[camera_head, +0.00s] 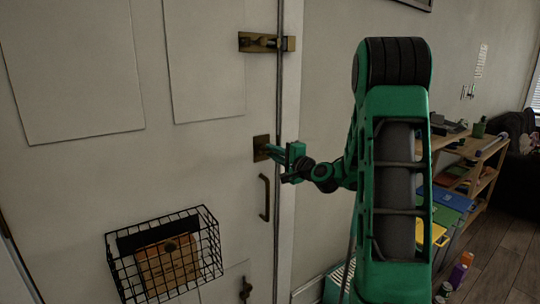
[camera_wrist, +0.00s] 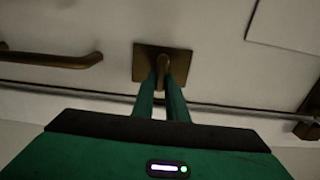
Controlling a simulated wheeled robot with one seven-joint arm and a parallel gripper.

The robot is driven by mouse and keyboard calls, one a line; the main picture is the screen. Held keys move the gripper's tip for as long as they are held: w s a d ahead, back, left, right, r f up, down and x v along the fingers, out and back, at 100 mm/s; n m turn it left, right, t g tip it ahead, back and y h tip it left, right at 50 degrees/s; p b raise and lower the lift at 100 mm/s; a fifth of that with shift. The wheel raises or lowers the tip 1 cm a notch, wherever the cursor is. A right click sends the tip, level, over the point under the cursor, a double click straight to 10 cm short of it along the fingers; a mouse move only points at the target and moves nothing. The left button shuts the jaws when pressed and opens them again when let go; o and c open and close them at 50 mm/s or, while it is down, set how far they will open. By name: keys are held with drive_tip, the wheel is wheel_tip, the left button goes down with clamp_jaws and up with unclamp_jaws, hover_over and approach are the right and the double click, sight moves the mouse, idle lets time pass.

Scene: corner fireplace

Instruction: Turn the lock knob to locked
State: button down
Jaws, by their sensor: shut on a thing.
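The lock knob (camera_wrist: 162,66) is a brass piece on a square brass plate (camera_wrist: 180,60) on the white door. In the head view the plate (camera_head: 260,147) sits near the door's right edge, above the door handle. My gripper (camera_head: 272,151) reaches it from the right. In the wrist view my gripper's two green fingers (camera_wrist: 161,88) stand on either side of the knob and are shut on it. The fingers hide part of the knob, and I cannot tell which way it is turned.
A brass pull handle (camera_head: 265,198) is below the lock and a brass latch (camera_head: 266,42) above it. A black wire basket (camera_head: 212,237) with a box hangs lower left on the door. Wooden shelves (camera_head: 484,180) stand at the right.

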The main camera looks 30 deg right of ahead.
drive_tip(key=shift+f, duration=0.15)
drive_tip(key=c, duration=1.8)
unclamp_jaws()
drive_tip(key=shift+o, duration=0.2)
drive_tip(key=s, duration=1)
drive_tip(key=shift+s+d, duration=0.2)
drive_tip(key=shift+s, duration=0.15)
